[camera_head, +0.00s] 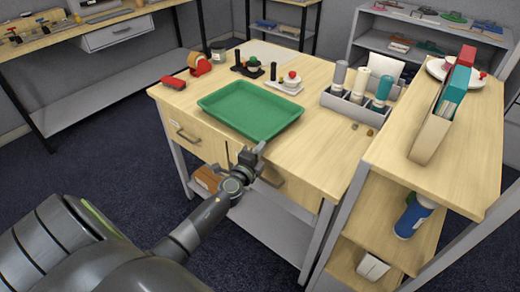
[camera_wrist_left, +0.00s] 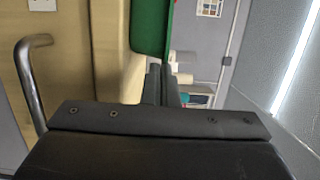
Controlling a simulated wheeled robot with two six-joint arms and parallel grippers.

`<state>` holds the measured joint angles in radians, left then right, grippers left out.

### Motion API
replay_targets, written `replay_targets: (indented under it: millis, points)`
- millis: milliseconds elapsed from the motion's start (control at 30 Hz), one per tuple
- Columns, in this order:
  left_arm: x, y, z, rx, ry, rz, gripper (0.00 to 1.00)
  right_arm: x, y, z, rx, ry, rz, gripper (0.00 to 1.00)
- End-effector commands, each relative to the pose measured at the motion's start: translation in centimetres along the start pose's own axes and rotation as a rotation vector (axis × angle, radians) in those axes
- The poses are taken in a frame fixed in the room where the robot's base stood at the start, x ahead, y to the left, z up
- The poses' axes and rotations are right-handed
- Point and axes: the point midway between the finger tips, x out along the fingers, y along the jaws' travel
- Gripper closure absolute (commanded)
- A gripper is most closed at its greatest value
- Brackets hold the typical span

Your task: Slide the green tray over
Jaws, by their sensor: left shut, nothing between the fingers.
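The green tray (camera_head: 250,109) lies flat on the wooden workbench (camera_head: 325,148), close to its front edge. It is rectangular with raised sides and looks empty. My left gripper (camera_head: 251,152) is shut and empty, at the bench's front edge just off the tray's near side. I cannot tell from the head view whether the fingers touch the tray. In the left wrist view the shut fingers (camera_wrist_left: 163,85) point toward the tray's green side (camera_wrist_left: 150,28). My right gripper is not in view.
To the right is a grey holder (camera_head: 352,105) with bottles. Bare bench lies right of the tray. A drawer handle (camera_head: 187,134) sticks out below.

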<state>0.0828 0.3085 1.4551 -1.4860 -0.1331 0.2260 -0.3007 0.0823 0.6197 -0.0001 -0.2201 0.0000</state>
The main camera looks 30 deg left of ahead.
Motion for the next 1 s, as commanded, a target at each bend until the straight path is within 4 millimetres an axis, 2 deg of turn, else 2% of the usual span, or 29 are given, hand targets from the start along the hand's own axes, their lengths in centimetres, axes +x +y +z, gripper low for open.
replay_targets:
  millis: [133, 233, 500, 600, 767, 1000]
  points:
    - [0.2, 0.1, 0.1, 0.001, 0.0, -0.001, 1.0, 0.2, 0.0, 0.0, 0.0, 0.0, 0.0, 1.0]
    - [1.0, 0.2, 1.0, 0.004, 0.001, -0.003, 1.0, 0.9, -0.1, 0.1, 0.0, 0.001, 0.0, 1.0]
    - [5.3, 0.4, 5.3, 0.005, -0.001, -0.003, 1.0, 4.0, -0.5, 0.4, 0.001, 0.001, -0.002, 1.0]
    - [6.3, 0.3, 6.3, 0.003, 0.0, -0.002, 1.0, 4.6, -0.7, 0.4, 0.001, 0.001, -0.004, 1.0]
    - [7.0, 0.0, 7.0, 0.001, 0.0, -0.001, 1.0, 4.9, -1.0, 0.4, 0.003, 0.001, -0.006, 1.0]
    - [7.0, -0.1, 6.9, 0.001, 0.0, -0.001, 1.0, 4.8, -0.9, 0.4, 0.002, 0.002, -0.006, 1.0]
